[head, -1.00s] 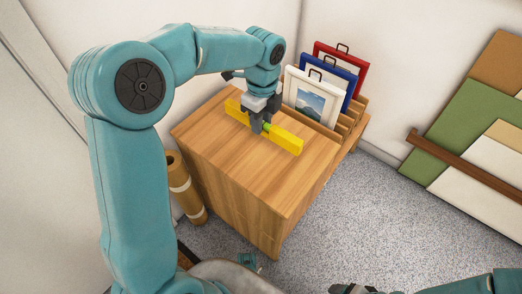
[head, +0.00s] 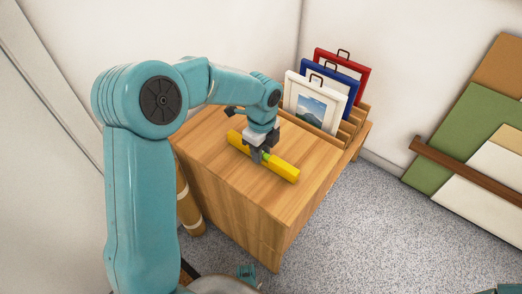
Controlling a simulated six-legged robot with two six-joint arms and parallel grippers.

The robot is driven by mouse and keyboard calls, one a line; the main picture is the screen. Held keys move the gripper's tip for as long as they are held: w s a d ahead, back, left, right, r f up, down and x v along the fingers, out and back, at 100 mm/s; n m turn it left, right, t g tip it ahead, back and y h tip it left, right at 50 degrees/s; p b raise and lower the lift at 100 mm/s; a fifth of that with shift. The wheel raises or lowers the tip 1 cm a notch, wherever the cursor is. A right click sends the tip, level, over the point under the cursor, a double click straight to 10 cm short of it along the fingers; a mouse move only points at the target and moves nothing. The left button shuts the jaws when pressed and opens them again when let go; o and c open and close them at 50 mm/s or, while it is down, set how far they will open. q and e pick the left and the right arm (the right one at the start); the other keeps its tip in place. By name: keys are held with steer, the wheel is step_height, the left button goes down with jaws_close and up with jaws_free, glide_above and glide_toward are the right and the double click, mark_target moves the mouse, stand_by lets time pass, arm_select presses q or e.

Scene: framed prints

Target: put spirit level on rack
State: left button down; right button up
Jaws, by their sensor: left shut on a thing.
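The yellow spirit level (head: 281,169) is at the top of the wooden cabinet (head: 225,165), near its middle, lying lengthwise from upper left to lower right. My left gripper (head: 258,160) points down and is shut on the spirit level near its middle, covering part of it. Whether the level touches the cabinet top is hard to tell. The wooden rack (head: 346,138) stands at the cabinet's back right edge, behind the level and apart from it.
The rack holds a white frame (head: 292,98), a blue frame (head: 350,77) and a red frame (head: 362,72), all upright. A brown roll (head: 184,206) stands left of the cabinet. Boards (head: 470,110) lean on the right wall. The cabinet's front top is clear.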

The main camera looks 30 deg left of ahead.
arm_select(q)
steer(key=c, duration=0.8)
jaws_free()
steer(key=shift+f, duration=0.1)
steer(key=shift+c, duration=0.2)
step_height(320, 180, up, 12)
steer(key=p, duration=0.4)
steer(key=shift+r, duration=0.2)
steer(key=shift+p, duration=0.3)
